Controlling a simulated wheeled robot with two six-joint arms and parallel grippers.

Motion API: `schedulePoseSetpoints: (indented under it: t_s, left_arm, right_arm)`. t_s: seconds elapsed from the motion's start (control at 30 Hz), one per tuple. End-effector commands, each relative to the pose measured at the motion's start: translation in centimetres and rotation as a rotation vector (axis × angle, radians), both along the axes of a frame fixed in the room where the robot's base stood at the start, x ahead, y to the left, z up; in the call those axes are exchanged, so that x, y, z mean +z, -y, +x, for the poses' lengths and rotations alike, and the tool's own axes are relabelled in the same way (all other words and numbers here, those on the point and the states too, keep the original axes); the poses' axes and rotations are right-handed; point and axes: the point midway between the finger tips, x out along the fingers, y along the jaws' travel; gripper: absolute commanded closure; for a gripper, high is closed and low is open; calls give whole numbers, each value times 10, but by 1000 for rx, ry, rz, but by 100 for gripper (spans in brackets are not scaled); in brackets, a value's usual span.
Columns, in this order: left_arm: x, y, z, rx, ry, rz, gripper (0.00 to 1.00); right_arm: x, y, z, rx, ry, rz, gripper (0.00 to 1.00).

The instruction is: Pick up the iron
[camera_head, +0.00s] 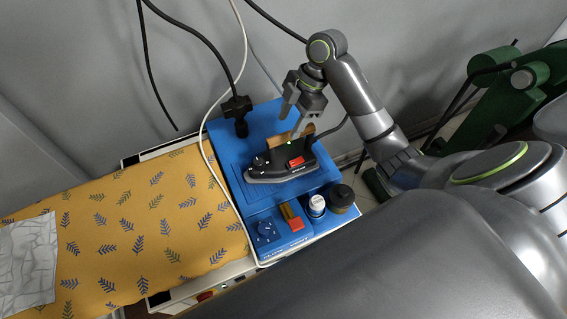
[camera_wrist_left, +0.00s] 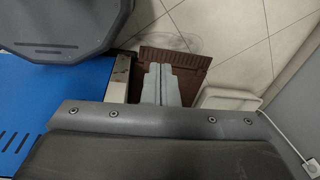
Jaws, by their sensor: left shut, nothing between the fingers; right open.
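The iron (camera_head: 283,161), black and grey with a red switch and a brown handle, rests on the blue station (camera_head: 229,137) at the end of the ironing board. My right gripper (camera_head: 292,122) is open and empty. It points down just above the iron's handle, with its fingers apart at the back part of the iron; whether they touch the handle I cannot tell. My left gripper (camera_wrist_left: 162,86) shows in the left wrist view, shut and empty, over the floor area. It is not visible in the head view.
The ironing board (camera_head: 150,225) has a yellow leaf-patterned cover, with a folded grey cloth (camera_head: 27,262) at left. A white-capped bottle (camera_head: 316,206) and a dark jar (camera_head: 341,197) stand at the station's front. Black cables and a pale hose hang above. Green machinery (camera_head: 510,85) stands right.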

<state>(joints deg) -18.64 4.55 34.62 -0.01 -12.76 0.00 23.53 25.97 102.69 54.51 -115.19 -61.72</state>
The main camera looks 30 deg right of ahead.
Motion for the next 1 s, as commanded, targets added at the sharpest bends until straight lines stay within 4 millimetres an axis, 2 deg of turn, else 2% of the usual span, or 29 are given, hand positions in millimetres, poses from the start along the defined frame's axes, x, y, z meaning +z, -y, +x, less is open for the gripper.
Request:
schedulePoseSetpoints:
  t_s: [0.03, 0.13, 0.23, 0.37, 0.47, 0.53, 0.6, 0.77, 1.0]
  left_arm:
    - [-10, 0, 12, -4, 17, 0, 100]
    - [-14, 0, 36, -10, 52, 1, 100]
    - [-15, -1, 49, -14, 74, 1, 100]
    - [-20, -1, 46, -13, 69, 1, 100]
    - [-30, -1, 34, -10, 53, 1, 100]
    - [-19, 0, 26, -6, 39, 1, 100]
    - [-16, 0, 20, -6, 31, 1, 100]
    - [-14, 0, 21, -6, 32, 1, 100]
    - [-15, -1, 27, -8, 40, 1, 100]
  right_arm:
    - [-13, -4, 0, 0, -1, 1, 50]
    - [-22, -8, 0, -1, -1, 1, 50]
    - [-26, -10, 0, -2, -1, 0, 50]
    - [-32, -11, 0, -2, -1, 0, 50]
    - [-44, -14, 1, -1, -2, 1, 50]
    - [-48, -18, 1, -3, -6, 4, 50]
    - [-59, -21, 2, -3, -5, 3, 50]
    - [-73, -26, 2, -1, -1, 1, 50]
    - [-75, -26, 2, -1, 0, -1, 50]
